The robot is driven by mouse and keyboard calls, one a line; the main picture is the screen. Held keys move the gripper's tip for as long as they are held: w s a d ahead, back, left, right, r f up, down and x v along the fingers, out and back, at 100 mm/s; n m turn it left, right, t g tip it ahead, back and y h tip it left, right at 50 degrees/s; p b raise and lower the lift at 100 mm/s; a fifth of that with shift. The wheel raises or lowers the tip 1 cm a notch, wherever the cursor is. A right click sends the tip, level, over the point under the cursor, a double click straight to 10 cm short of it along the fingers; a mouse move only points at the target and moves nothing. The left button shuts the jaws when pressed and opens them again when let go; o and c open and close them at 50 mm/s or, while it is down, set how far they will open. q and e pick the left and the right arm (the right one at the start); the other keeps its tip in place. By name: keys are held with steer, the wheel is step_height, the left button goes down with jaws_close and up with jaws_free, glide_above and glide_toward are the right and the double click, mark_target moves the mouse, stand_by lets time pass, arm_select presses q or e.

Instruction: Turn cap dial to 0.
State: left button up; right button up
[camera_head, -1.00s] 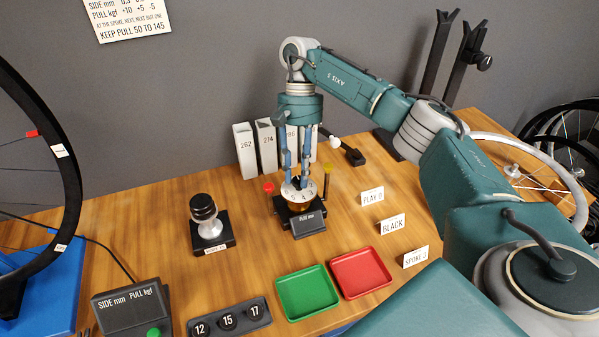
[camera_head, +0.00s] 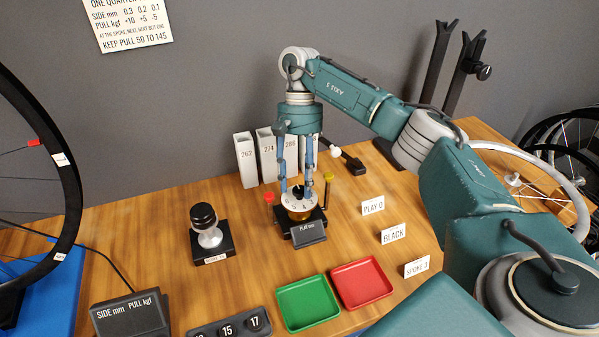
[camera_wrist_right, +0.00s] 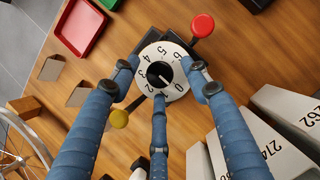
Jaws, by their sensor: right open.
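The cap dial (camera_head: 297,208) is a white disc with black digits around its rim and a black knob at its centre. It sits on a brassy body on a black stand with a "PLAY mm" label. In the right wrist view the dial (camera_wrist_right: 150,84) shows digits including 0, 2, 3, 5 and 6. The knob (camera_wrist_right: 159,75) bears a pale mark, whose exact reading I cannot tell. My right gripper (camera_head: 301,186) points down over the dial, open. In the wrist view its three blue fingers (camera_wrist_right: 163,86) surround the knob at the rim, apart from it. My left gripper is out of view.
Red (camera_head: 269,198) and yellow (camera_head: 328,178) knobs flank the dial. White numbered blocks (camera_head: 245,160) stand behind. A black-capped device (camera_head: 205,218) stands left. Green (camera_head: 280,304) and red (camera_head: 386,285) trays lie in front. A "PLAY 0" card (camera_head: 373,206) stands right.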

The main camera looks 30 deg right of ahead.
steer(key=v, duration=1.2)
steer(key=shift+s, duration=0.1)
